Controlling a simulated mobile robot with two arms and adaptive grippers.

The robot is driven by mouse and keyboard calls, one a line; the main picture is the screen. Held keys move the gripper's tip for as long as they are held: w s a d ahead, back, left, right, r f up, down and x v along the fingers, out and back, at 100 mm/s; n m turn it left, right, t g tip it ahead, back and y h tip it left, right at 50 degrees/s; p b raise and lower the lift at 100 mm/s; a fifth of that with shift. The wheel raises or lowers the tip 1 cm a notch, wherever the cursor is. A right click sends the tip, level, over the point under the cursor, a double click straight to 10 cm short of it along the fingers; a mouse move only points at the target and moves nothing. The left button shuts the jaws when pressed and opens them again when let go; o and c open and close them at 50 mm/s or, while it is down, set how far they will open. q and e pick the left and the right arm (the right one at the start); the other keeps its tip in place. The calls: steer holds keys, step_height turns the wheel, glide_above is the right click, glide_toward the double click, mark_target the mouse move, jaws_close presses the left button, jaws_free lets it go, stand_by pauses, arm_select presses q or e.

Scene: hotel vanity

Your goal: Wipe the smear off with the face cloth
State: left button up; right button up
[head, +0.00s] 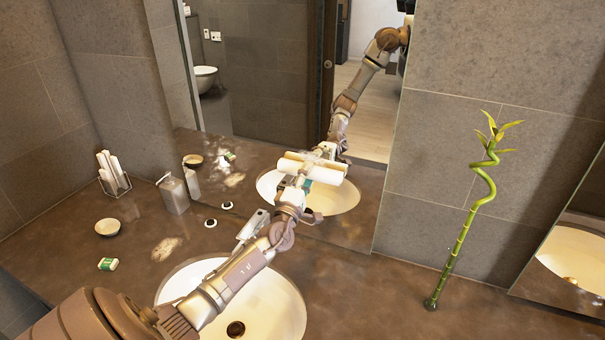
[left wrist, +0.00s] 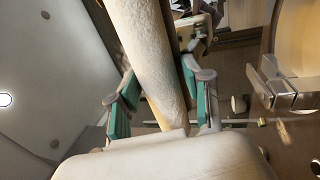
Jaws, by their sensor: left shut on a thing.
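The face cloth (head: 325,171) is a white roll held up in front of the mirror, above the back of the counter. My left gripper (head: 303,183) is shut on it. In the left wrist view the cloth (left wrist: 148,50) runs up between the teal finger pads of the gripper (left wrist: 163,106). The smear (head: 166,248) is a pale, patchy mark on the brown counter, left of the basin. The cloth is well to the right of the smear and apart from it. My right gripper is not in view.
The round basin (head: 285,300) and faucet (head: 252,228) lie under my left arm. Left of them are a soap dispenser (head: 173,195), a small bowl (head: 107,227), a green-white box (head: 108,264) and rolled towels (head: 112,170). A bamboo stalk (head: 460,235) stands right. The mirror (head: 270,100) is behind.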

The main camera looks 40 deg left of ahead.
mark_target(294, 169)
arm_select(q)
steer(key=shift+w+d, duration=0.35)
steer(key=shift+d, duration=0.75)
steer(key=shift+w+d, duration=0.4)
steer(key=shift+d, duration=0.75)
steer(key=shift+w+d, duration=0.35)
steer(key=shift+d, duration=0.75)
steer(key=shift+d+r, duration=0.2)
steer(key=shift+r, duration=0.65)
steer(key=shift+s+a, duration=0.2)
steer(key=shift+a, duration=0.5)
steer(key=shift+s+a, duration=0.2)
steer(key=shift+a, duration=0.5)
steer(key=shift+s+a+b, duration=0.25)
steer(key=shift+a, duration=0.45)
steer(key=shift+s+a+b, duration=0.2)
steer(key=shift+a+b, duration=0.05)
steer(key=shift+a, duration=0.45)
steer(key=shift+s+a+b, duration=0.2)
steer(key=shift+a, duration=0.45)
steer(key=shift+s+a+b, duration=0.2)
steer(key=shift+a, duration=0.45)
steer(key=shift+s+a+f+b, duration=0.1)
steer(key=shift+s+a+b, duration=0.1)
steer(key=shift+a+b, duration=0.3)
steer(key=shift+s+a, duration=0.2)
steer(key=shift+a, duration=0.55)
